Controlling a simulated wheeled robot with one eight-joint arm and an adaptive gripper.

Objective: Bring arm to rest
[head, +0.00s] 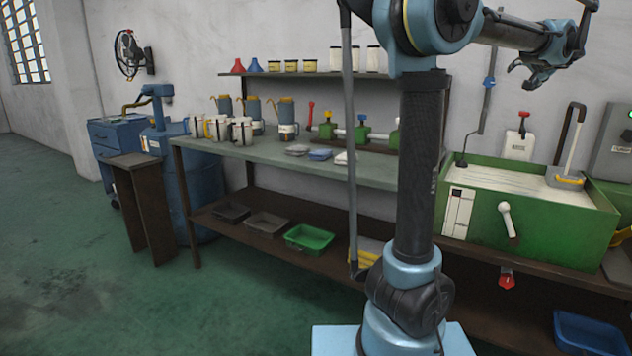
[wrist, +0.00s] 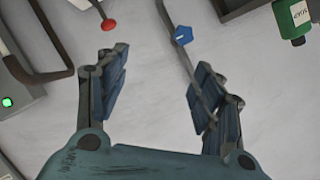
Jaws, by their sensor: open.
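My arm rises in the middle of the head view and bends to the right at the top. My gripper (head: 523,80) is at the upper right of the head view, raised above the green tank and in front of the grey wall. In the wrist view my gripper (wrist: 160,90) shows two blue fingers standing wide apart. Nothing is between the fingers except the wall and a rod with a blue fitting (wrist: 183,35) behind them. The gripper is open and empty.
A workbench (head: 330,172) holds jugs, cans and green valves. A shelf (head: 330,75) with funnels and jars hangs above the bench. Green floor (head: 90,270) is clear at the left.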

